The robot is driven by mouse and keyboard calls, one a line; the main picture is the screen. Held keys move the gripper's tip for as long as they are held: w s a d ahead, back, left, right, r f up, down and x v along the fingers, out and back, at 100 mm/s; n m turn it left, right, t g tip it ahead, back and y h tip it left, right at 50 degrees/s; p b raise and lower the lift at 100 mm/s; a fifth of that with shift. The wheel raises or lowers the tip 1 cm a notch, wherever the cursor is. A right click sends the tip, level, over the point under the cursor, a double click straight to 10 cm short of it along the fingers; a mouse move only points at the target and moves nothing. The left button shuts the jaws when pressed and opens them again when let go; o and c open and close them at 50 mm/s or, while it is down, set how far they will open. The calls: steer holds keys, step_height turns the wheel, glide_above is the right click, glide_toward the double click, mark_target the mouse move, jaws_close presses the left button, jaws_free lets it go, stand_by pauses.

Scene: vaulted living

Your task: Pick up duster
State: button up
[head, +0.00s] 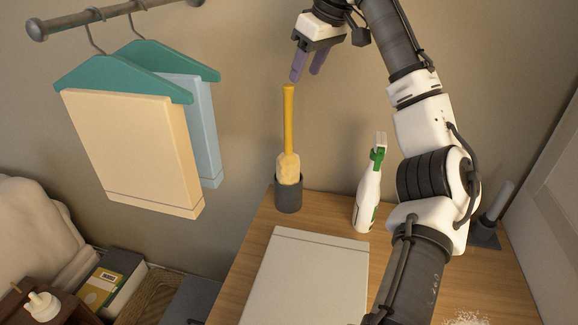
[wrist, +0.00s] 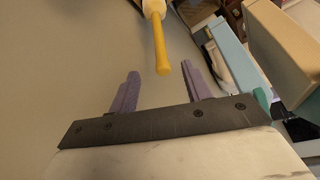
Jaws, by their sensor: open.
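The duster (head: 289,125) stands upright in a dark grey cup (head: 289,196) at the back left of the wooden table. Its yellow handle points up and its cream fluffy head sits partly inside the cup, where the lower part is hidden. My gripper (head: 308,78) is just above the top of the handle, with its purple fingers apart and empty. In the wrist view the yellow handle (wrist: 160,50) points toward the gap between the open fingers (wrist: 160,85), with its tip just beyond them. I see no contact.
A white spray bottle with a green trigger (head: 369,190) stands right of the cup. A pale flat panel (head: 305,280) lies on the wooden table (head: 250,250). Teal hangers (head: 120,75) with cream and blue cloths hang from a rail at left. The wall is close behind.

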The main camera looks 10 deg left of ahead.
mark_target(292, 103)
steer(key=x, duration=0.6)
steer(key=shift+f+p, duration=0.1)
steer(key=shift+p, duration=0.25)
steer(key=x, duration=0.1)
steer(key=p+x, duration=0.1)
steer(key=x, duration=0.1)
steer(key=p+x, duration=0.1)
steer(key=x, duration=0.1)
steer(key=shift+w+a+f, duration=0.1)
steer(key=shift+w+a, duration=0.05)
steer(key=shift+a, duration=0.2)
jaws_close()
